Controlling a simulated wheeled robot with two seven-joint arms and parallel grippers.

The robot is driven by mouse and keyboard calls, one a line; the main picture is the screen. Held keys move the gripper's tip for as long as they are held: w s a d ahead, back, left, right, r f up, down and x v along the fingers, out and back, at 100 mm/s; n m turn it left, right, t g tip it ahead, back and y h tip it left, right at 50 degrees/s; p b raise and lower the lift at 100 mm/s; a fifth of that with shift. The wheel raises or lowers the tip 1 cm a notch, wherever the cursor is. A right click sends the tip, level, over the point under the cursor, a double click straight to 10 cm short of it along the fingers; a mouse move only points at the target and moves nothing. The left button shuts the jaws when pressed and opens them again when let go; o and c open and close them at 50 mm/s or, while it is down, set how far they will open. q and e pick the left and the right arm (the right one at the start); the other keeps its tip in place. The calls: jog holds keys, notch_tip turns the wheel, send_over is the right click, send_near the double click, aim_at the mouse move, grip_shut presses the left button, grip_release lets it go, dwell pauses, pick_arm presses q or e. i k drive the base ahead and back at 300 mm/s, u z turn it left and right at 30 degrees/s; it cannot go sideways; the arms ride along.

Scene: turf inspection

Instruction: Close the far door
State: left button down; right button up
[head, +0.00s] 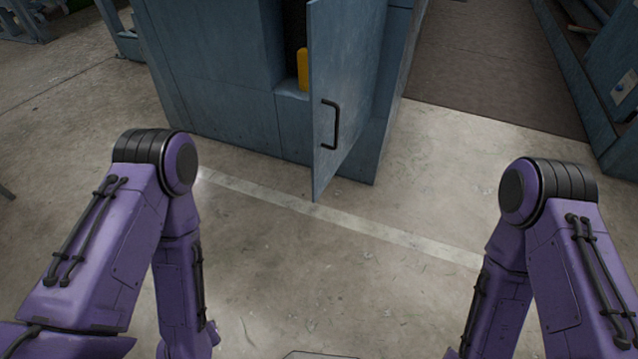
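A blue-grey cabinet (223,92) stands on the floor ahead at the top of the head view. Its door (349,75) is open and swung out toward me, seen at a steep angle. A black bar handle (331,125) is on the door's face near its free edge. The opening is to the left of the door, with a yellow object (303,70) standing inside. My two purple arms are bent on the left and right, well short of the door. Both grippers are outside the picture.
Concrete floor (270,240) with a pale painted line lies clear between me and the cabinet. A dark floor strip (480,60) runs behind at the right. Another blue-grey unit (610,70) stands at the right edge.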

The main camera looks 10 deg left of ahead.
aim_at(345, 37)
jog(key=u, duration=0.05)
jog(key=k, duration=0.2)
jog(key=z, duration=1.55)
jog(key=i, duration=2)
jog(key=u, duration=2.85)
